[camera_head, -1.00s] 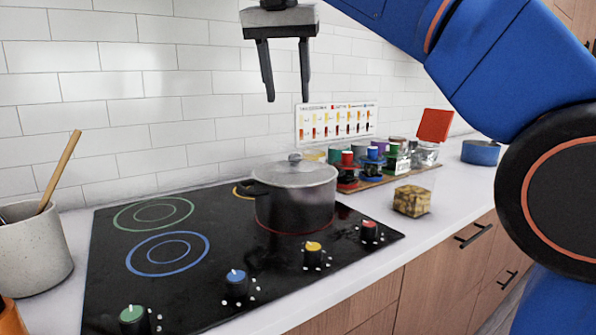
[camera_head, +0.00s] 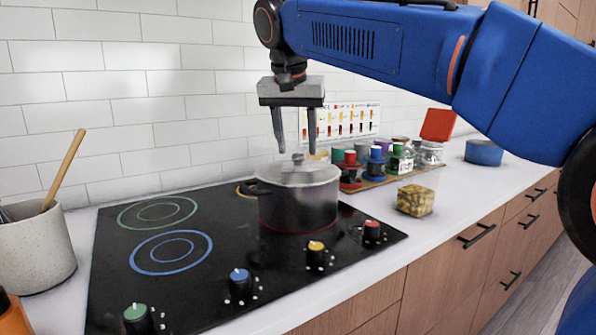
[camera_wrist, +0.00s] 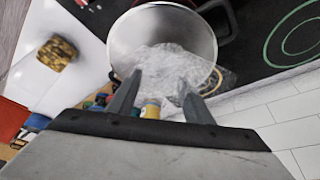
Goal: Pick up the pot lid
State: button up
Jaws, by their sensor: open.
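My gripper (camera_head: 297,148) is upright right above the lid, open and empty. Its two fingers point down, with the tips about level with the knob and seeming to be on either side of it. Whether they touch the lid cannot be told. In the wrist view, the lid's round silver surface (camera_wrist: 125,45) lies beyond the finger tips (camera_wrist: 162,82); a bright, glassy patch blurs the knob area.
The black cooktop (camera_head: 115,260) has coloured rings and several knobs along the front. A utensil crock (camera_head: 40,265) stands at left. The tiled wall is behind.

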jog(key=shift+x, duration=1.2)
jog(key=c, duration=1.2)
grip_shut()
jog(key=shift+r, duration=0.1)
